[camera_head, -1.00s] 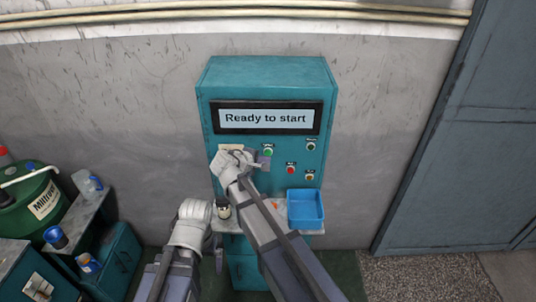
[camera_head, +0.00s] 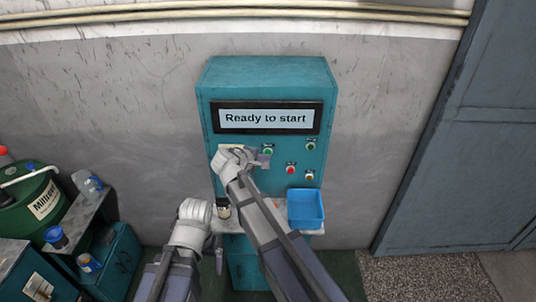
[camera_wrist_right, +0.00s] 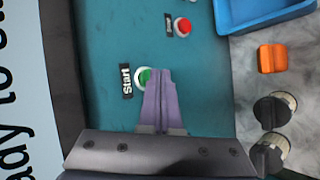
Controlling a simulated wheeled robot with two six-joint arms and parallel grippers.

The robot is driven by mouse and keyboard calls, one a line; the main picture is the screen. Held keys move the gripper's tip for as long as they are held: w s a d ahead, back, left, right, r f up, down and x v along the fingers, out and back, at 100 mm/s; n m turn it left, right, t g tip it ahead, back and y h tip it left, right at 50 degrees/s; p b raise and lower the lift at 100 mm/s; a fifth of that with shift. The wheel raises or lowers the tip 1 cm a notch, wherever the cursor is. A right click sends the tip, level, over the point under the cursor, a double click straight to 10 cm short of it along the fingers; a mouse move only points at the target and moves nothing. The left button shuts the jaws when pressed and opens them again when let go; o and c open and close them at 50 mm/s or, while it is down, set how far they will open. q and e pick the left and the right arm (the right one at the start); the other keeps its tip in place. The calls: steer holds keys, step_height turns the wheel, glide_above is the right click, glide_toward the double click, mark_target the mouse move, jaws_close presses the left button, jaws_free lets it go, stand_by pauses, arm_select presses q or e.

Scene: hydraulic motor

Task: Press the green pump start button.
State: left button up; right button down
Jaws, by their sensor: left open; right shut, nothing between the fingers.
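The green start button (camera_head: 268,152) sits on the teal panel (camera_head: 220,82), below a screen (camera_head: 266,118) reading "Ready to start". In the right wrist view the green button (camera_wrist_right: 144,77) has a pale ring and a "Start" label beside it. My right gripper (camera_head: 264,159) is shut and empty, just below the button in the head view. In the right wrist view its fingertips (camera_wrist_right: 161,72) overlap the button's right edge and hide part of it. I cannot tell whether they touch. My left gripper (camera_head: 219,255) is open, low in front of the cabinet and away from the panel.
A green drum (camera_head: 30,205) stands far left.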

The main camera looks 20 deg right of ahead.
steer(key=shift+w+d, duration=0.1)
steer(key=shift+w, duration=0.25)
stand_by(0.5)
stand_by(0.3)
steer(key=shift+s+a, duration=0.25)
steer(key=shift+s, duration=0.5)
steer(key=shift+s, duration=0.1)
steer(key=s, duration=0.2)
steer(key=s+a, duration=0.1)
steer(key=s, duration=0.1)
steer(key=shift+s+a, duration=0.2)
steer(key=shift+s, duration=0.15)
stand_by(0.4)
